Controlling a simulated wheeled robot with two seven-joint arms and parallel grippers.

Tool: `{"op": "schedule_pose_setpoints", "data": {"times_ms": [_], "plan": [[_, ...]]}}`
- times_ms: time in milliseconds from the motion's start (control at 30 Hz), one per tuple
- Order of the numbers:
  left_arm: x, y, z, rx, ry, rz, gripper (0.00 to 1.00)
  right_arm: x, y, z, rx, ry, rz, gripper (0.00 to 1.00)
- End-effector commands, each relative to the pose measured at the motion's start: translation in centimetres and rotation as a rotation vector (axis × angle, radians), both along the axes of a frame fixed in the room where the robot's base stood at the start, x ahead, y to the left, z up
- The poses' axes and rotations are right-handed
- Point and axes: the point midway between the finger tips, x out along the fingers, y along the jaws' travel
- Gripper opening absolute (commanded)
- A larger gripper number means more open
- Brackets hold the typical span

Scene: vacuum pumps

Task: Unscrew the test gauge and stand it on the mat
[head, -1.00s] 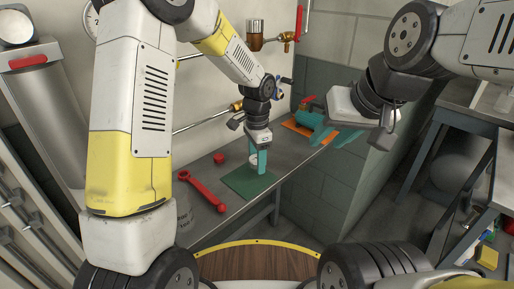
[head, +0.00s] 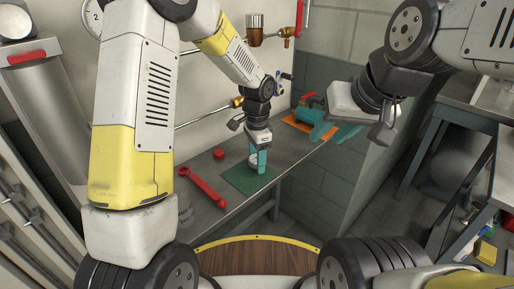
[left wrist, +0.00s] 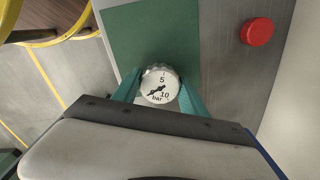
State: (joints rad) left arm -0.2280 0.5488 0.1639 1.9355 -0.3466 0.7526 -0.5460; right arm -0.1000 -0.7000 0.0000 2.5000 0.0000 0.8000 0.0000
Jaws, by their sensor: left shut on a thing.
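The test gauge (left wrist: 159,85) has a round white dial marked in bar and sits between the teal fingers of my left gripper (head: 257,162). The left wrist view shows those fingers on both sides of it, its face towards the camera. In the head view the gauge (head: 252,161) is partly hidden by a finger. It is over the green mat (head: 240,182), which also shows in the left wrist view (left wrist: 135,35); I cannot tell whether its underside touches the mat. My right gripper (head: 384,132) is away to the right, above the floor; its jaw opening is unclear.
A red wrench (head: 203,188) lies left of the mat on the grey bench. A small red cap (head: 218,154) stands behind the mat. A teal pump (head: 318,125) is further right, near an orange mat (head: 296,123). Brass-fitted pipes run along the wall.

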Motion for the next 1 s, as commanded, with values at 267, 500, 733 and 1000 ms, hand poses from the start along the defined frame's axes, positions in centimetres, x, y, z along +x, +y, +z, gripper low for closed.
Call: {"op": "schedule_pose_setpoints", "data": {"times_ms": [267,500,733,1000], "plan": [[0.0,0.0,-0.4,0.000,0.000,0.000,0.02,0.0,0.0,0.0,0.000,0.000,0.000,0.36],[0.0,0.0,-0.5,0.000,0.000,0.000,0.76,0.0,0.0,0.0,0.000,0.000,0.000,0.36],[0.0,0.0,-0.5,0.000,0.000,0.000,0.76,0.0,0.0,0.0,0.000,0.000,0.000,0.36],[0.1,0.0,2.1,-0.001,-0.005,0.002,0.76,0.0,0.0,0.0,0.000,0.000,0.000,0.36]]}}
